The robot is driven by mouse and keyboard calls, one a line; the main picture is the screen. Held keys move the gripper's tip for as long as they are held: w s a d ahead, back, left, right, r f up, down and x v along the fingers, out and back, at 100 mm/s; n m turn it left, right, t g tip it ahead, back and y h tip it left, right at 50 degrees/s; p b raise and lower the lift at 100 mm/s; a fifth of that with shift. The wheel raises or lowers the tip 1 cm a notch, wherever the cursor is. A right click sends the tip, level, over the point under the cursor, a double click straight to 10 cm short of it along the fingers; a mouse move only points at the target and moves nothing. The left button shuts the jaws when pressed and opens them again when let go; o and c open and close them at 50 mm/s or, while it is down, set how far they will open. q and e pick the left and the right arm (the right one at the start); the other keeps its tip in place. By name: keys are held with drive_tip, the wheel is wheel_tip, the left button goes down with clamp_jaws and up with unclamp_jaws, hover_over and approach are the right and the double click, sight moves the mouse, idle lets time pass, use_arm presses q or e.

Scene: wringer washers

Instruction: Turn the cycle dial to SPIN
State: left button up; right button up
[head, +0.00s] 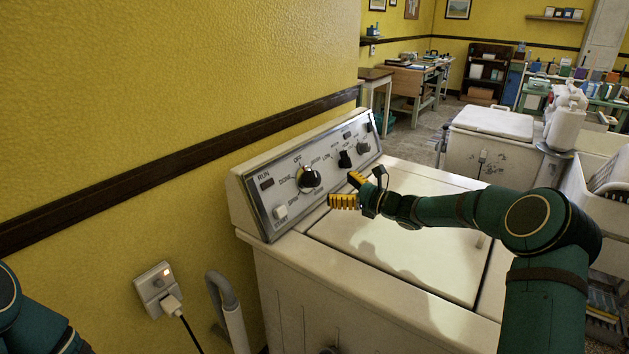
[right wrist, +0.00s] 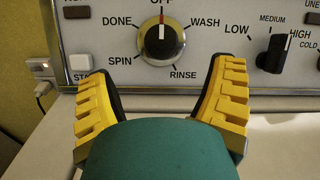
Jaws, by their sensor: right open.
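The cycle dial (head: 311,178) is a round black and silver knob on the washer's slanted control panel (head: 272,187). In the right wrist view the dial (right wrist: 162,40) has its white and red pointer line straight up at OFF. SPIN is printed at its lower left, DONE at upper left, WASH and RINSE at right. My right gripper (head: 350,191) is open and empty in front of the panel, apart from the dial. In the right wrist view its yellow fingers (right wrist: 161,80) stand either side below the dial. My left gripper is out of view.
A second black knob (head: 345,159) for LOW, MEDIUM and HIGH sits right of the dial. A START button (head: 280,212) is at lower left. The washer's flat white lid (head: 400,235) lies below my right arm. A wall outlet (head: 155,284) with a plug is at left.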

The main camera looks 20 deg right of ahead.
sight(317, 179)
drive_tip(key=x, duration=0.9)
drive_tip(key=c, duration=1.2)
